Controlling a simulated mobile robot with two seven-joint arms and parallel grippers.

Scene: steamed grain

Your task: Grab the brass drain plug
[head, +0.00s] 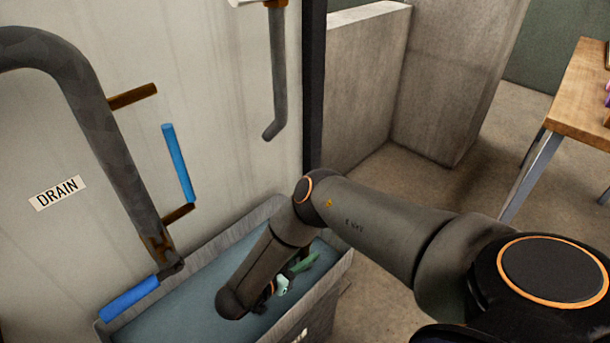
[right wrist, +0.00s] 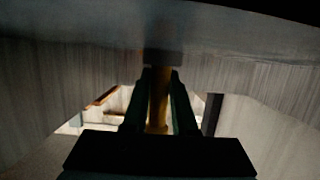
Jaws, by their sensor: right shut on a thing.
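The brass drain plug (right wrist: 158,105) shows in the right wrist view as a dark yellow upright shaft between the two fingers, with a darker piece at its far end. My right gripper (right wrist: 158,76) is shut on it. In the head view my right arm reaches down into the grey trough (head: 340,272), which holds blue-grey water (head: 190,300). There, my own arm mostly hides the gripper, and I cannot make out the plug. My left gripper is not in view.
Another blue bar (head: 129,298) lies at the trough's left end. A wooden table (head: 580,90) stands at right; floor between is clear.

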